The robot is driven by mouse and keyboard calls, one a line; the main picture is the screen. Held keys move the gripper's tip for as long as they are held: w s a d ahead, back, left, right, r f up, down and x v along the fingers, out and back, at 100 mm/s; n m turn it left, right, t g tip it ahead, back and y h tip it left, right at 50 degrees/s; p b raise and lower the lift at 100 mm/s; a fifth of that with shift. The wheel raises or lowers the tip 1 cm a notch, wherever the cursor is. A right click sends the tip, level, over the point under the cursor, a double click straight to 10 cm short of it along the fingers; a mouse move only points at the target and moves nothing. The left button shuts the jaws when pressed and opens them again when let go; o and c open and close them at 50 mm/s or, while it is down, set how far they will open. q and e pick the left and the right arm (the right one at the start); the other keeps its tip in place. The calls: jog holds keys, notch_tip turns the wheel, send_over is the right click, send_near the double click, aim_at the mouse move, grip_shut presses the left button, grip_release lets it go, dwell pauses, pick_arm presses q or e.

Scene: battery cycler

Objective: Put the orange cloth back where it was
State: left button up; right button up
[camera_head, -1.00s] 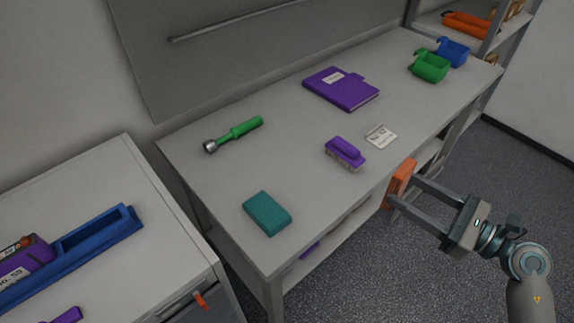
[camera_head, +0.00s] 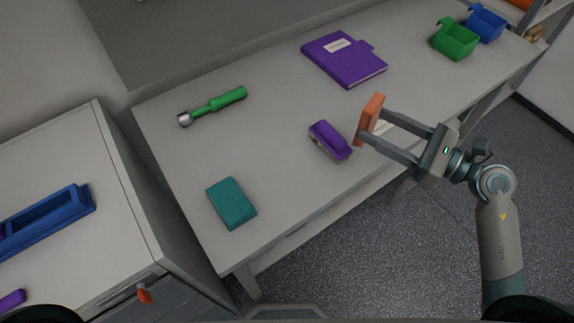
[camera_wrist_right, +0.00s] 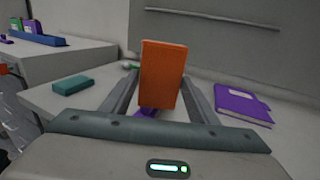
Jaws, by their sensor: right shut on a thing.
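The orange cloth (camera_head: 369,117) is a folded, block-like piece held upright between the fingers of my right gripper (camera_head: 371,124). It is over the front part of the workbench, just right of the purple brush (camera_head: 329,141). In the right wrist view the orange cloth (camera_wrist_right: 162,75) stands between the fingertips, with a bit of purple showing below it. The cloth hides most of the white card on the bench. How high it is above the bench I cannot tell exactly. My left gripper is not in view.
A teal block (camera_head: 231,203) lies at the bench's near left. A green-handled tool (camera_head: 213,106), a purple binder (camera_head: 343,59), a green bin (camera_head: 455,39) and a blue bin (camera_head: 486,23) are also on it. A cabinet with a blue tray (camera_head: 45,221) stands left. Bench between teal block and brush is clear.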

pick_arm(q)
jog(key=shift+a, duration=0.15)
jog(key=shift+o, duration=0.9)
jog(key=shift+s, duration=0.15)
pick_arm(e)
jog(key=shift+a+r, duration=0.1)
jog(key=shift+a+r+g, duration=0.2)
jog(key=shift+a+g, duration=0.1)
jog(key=shift+a, duration=0.1)
jog(key=s+a+r+n+g, duration=0.1)
jog(key=a+r+n+g, duration=0.25)
jog(key=a, duration=0.35)
jog(key=s+a+r+n+g, duration=0.1)
jog(key=a+r+n+g, duration=0.2)
jog(key=a, duration=0.4)
jog(key=s+a+r+n+g+h, duration=0.3)
jog(key=s+a+n+g+h, duration=0.35)
jog(key=s+a, duration=0.65)
jog(key=s+d+f+n+t+h, duration=0.2)
jog(key=d+f+h, duration=0.2)
jog(key=f+h, duration=0.3)
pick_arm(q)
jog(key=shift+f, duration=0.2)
pick_arm(e)
jog(key=w+d+f+m+t+h, duration=0.1)
jog(key=w+d, duration=0.2)
jog(key=d, duration=0.3)
jog(key=shift+w+d+f, duration=0.15)
jog(key=shift+w+f, duration=0.05)
jog(key=shift+f, duration=0.1)
